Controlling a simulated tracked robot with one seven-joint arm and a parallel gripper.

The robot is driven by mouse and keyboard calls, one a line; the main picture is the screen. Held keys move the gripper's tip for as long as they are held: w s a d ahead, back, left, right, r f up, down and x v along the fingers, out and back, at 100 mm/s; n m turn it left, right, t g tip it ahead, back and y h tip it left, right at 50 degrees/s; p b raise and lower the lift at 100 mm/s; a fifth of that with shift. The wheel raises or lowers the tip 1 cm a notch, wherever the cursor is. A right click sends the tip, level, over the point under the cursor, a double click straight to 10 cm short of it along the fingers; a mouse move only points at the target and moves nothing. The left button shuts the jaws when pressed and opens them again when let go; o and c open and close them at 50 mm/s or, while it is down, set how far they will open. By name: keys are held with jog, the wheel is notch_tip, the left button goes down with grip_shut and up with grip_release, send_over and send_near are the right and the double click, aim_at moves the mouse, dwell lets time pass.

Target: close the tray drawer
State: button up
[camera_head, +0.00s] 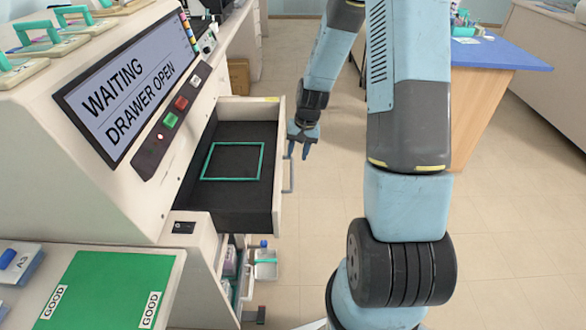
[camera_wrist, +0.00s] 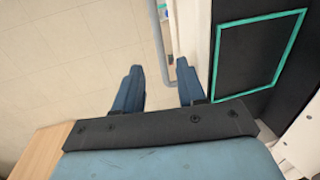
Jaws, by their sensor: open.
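The tray drawer (camera_head: 277,200) is pulled out from the staining machine (camera_head: 185,35). Its dark floor has a green rectangular outline and holds no tray. A grey bar handle (camera_head: 288,176) runs along the drawer's outer front. My gripper (camera_head: 299,154) is open and empty, fingers down, at the far end of the handle. In the wrist view the handle (camera_wrist: 156,35) passes into the gap between my gripper's two blue fingers (camera_wrist: 157,78). I cannot tell whether a finger touches it. The drawer also shows at the right of the wrist view (camera_wrist: 198,35).
The machine's screen (camera_head: 128,85) reads "WAITING DRAWER OPEN". A green mat (camera_head: 105,285) marked "GOOD" lies front left. Shelves with bottles (camera_head: 264,262) sit below the drawer. A blue-topped table (camera_head: 495,52) stands at the back right. The tiled floor beside the drawer is clear.

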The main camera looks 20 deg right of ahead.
aim_at(292, 172)
jog(key=shift+w+a+f, duration=0.1)
jog(key=shift+a+f, duration=0.15)
jog(key=shift+f, duration=1)
jog(key=shift+w+a+f, duration=0.1)
jog(key=shift+a+f, duration=0.1)
jog(key=shift+f, duration=1.1)
jog(key=shift+w+a+f, duration=0.1)
jog(key=shift+a+f, duration=0.15)
jog(key=shift+f, duration=1)
jog(key=shift+c, duration=0.3)
grip_shut()
